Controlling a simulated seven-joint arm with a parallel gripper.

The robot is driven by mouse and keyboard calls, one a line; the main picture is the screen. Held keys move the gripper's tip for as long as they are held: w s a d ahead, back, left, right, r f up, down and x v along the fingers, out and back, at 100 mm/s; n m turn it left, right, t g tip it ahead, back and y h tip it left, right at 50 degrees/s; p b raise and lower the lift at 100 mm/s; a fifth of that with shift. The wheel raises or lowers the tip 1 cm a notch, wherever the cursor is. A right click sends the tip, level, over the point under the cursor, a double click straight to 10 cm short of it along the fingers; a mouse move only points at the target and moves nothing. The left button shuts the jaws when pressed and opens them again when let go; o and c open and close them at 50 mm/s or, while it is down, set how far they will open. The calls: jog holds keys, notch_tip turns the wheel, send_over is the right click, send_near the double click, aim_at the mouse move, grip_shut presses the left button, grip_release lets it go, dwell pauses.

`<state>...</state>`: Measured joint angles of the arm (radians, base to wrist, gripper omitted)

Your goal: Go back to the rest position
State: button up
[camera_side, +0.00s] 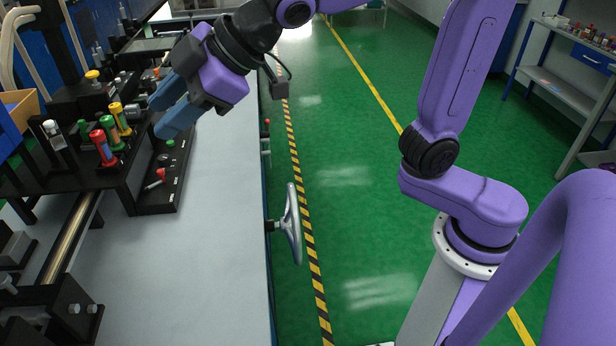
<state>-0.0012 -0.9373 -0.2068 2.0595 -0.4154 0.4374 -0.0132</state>
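My gripper (153,117) is at the upper left of the side view, above the black control panel (157,199) at the machine's edge. Its two blue fingers point down and to the left. They stand apart with a dark gap between them, and I see nothing held there. The left fingertips are close in the picture to a yellow-topped post (120,118); I cannot tell the true distance. My arm reaches in from the right across the aisle.
Red (103,149) and white (53,134) topped posts stand left of my gripper. The panel carries a red-handled switch (155,179). The grey table (215,230) is clear in front. A metal handwheel (291,225) juts into the open green floor (365,190). Shelves (565,90) stand far right.

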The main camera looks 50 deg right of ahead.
jog(key=s+d+f+m+g+h, duration=0.1)
jog(key=s+d+f+g+h, duration=0.2)
jog(key=s+d+f, duration=0.5)
jog(key=s+d+f+g+h, duration=0.3)
jog(key=s+d+f, duration=0.5)
jog(key=s+d, duration=0.6)
jog(key=shift+s+d+f+m+g, duration=0.15)
jog(key=shift+d+f+m+g, duration=0.2)
jog(key=shift+d+g, duration=0.4)
